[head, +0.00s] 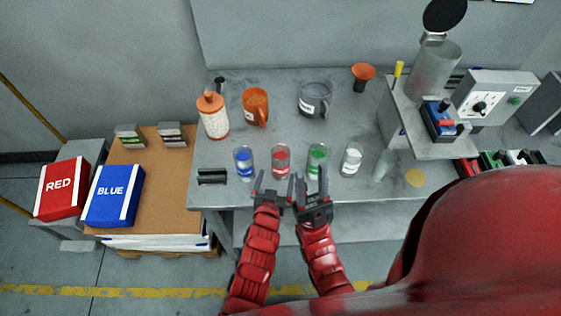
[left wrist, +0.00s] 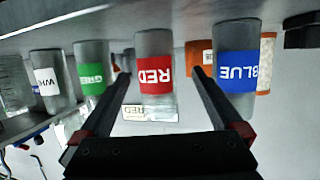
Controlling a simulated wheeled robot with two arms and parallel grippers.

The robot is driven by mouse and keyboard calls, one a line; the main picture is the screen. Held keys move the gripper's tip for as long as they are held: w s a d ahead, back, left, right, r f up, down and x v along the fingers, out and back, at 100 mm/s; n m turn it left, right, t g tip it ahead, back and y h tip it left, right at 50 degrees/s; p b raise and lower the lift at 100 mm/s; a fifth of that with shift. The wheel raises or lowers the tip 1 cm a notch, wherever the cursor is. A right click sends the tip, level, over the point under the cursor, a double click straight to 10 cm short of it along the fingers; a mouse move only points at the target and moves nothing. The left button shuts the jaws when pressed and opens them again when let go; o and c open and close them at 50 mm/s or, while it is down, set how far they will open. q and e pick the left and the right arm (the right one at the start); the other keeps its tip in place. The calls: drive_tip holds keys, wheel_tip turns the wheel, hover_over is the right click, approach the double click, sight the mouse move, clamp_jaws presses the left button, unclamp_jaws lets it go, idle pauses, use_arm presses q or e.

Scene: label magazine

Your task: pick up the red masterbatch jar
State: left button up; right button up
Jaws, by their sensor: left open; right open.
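The red masterbatch jar (head: 281,160) is a clear cylinder with a red label, standing upright on the grey bench between the blue jar (head: 244,162) and the green jar (head: 317,159). In the left wrist view, upside down, the red jar (left wrist: 155,75) shows between the two fingers. My left gripper (head: 273,185) is open and empty just in front of the red jar; the wrist view (left wrist: 162,75) shows its fingers spread, and contact cannot be told. My right gripper (head: 308,184) is open and empty, just in front of the green jar.
A white-labelled jar (head: 351,160) and a clear empty jar (head: 384,165) stand to the right. An orange mug (head: 255,106), a grey jug (head: 314,100) and a white bottle with orange top (head: 212,118) stand behind. A small black holder (head: 212,177) lies left of the blue jar.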

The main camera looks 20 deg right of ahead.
sight(279, 172)
use_arm(q)
drive_tip(key=shift+d+p+x, duration=0.15)
drive_tip(key=shift+p+x, duration=0.15)
drive_tip(key=shift+x, duration=1.25)
drive_tip(key=shift+d+p+x, duration=0.15)
drive_tip(key=shift+p+x, duration=0.15)
drive_tip(key=shift+x, duration=1.2)
drive_tip(key=shift+s+r, duration=0.1)
drive_tip(key=shift+c, duration=0.2)
drive_tip(key=c, duration=1.5)
drive_tip(key=shift+r, duration=0.1)
